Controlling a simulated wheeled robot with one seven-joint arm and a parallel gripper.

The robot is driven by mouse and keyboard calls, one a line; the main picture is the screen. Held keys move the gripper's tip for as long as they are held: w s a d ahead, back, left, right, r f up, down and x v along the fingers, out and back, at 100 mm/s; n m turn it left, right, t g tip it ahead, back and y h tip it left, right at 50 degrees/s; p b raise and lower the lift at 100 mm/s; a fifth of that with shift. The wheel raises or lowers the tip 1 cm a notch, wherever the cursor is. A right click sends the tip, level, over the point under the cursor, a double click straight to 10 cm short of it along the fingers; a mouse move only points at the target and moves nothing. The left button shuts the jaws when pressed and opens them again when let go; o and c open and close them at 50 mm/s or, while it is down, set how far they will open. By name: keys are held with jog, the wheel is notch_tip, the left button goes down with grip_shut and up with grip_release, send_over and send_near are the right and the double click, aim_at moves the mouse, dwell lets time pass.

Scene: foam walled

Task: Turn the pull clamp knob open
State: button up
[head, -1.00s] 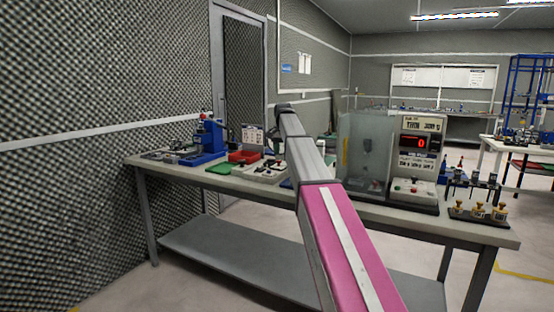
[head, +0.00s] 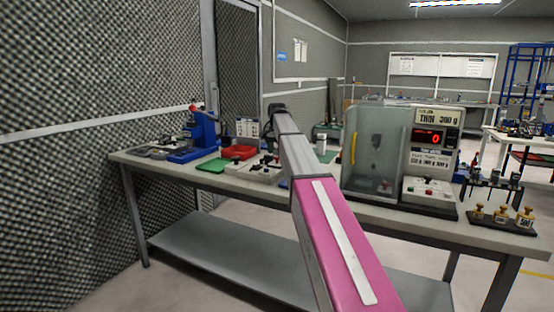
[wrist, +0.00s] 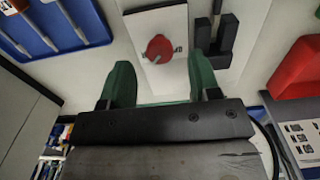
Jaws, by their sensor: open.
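A round red knob (wrist: 158,48) sits on a white plate (wrist: 178,22) in the wrist view; I take it for the pull clamp knob. My gripper (wrist: 161,62) is open, with one green finger to the left of the knob and one to the right. The knob lies near the line between the fingertips, with gaps on both sides; I cannot tell the height gap. A black bracket or clamp part (wrist: 225,38) stands just right of the plate. In the head view my arm hides the gripper, and I cannot make out the knob.
The workbench (head: 395,217) carries a blue press (head: 203,132), a red bin (head: 238,152), a green tray (head: 213,165) and a clear-fronted tester (head: 376,150). In the wrist view a blue tray (wrist: 80,14) with tools lies left, and a red bin (wrist: 298,68) lies right.

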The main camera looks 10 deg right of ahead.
aim_at(277, 157)
jog(key=shift+f, duration=1.95)
jog(key=shift+c, duration=0.4)
jog(key=c, duration=0.9)
jog(key=shift+o, duration=0.2)
